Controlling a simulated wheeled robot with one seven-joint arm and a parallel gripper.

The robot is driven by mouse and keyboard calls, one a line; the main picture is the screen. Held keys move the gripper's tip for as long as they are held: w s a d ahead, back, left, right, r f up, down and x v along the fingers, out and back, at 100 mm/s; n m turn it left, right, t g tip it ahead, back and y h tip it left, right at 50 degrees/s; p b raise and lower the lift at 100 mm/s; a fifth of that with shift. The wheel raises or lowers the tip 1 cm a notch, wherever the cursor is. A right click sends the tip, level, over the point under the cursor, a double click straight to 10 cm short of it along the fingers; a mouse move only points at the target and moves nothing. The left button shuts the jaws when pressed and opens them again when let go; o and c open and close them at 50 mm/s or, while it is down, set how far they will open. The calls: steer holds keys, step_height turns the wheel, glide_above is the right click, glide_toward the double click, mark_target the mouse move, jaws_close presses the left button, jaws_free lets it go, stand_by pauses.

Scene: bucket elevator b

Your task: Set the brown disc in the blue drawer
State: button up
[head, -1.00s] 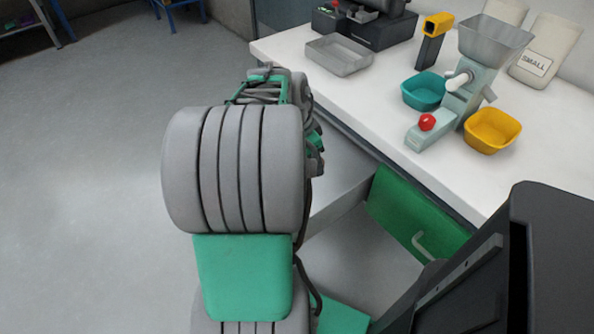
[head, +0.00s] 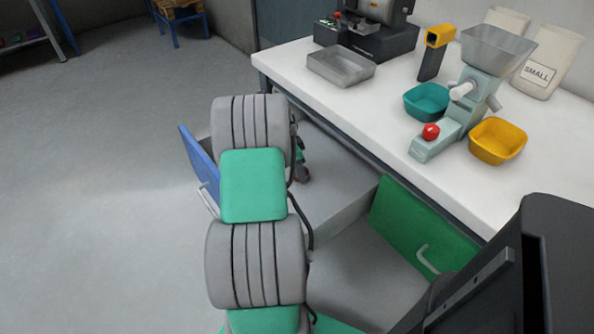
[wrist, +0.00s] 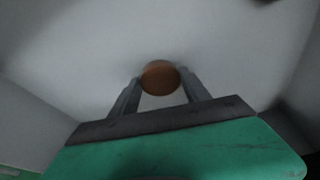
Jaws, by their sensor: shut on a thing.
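The brown disc (wrist: 160,77) is between the fingertips of my gripper (wrist: 160,80) in the wrist view. The jaws are shut on it. Pale grey surfaces surround it in that view, with what look like a floor and side walls; I cannot tell whether the disc touches the floor. In the head view the blue drawer (head: 200,163) stands pulled out from under the counter, its blue front and handle at left. My arm covers much of its inside and hides my gripper and the disc.
A green drawer front (head: 420,225) is to the right of the blue drawer. The white counter (head: 385,110) above holds a metal tray (head: 340,67), a teal bowl (head: 427,101), a yellow bowl (head: 497,141) and a grinder (head: 465,110). Open floor lies to the left.

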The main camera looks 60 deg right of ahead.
steer(key=shift+f, duration=0.1)
steer(key=shift+f, duration=0.2)
steer(key=o, duration=1.4)
steer(key=shift+r, duration=0.1)
steer(key=p+v, duration=0.1)
steer(key=v, duration=1.1)
steer(key=shift+r+p, duration=0.15)
steer(key=shift+p, duration=0.2)
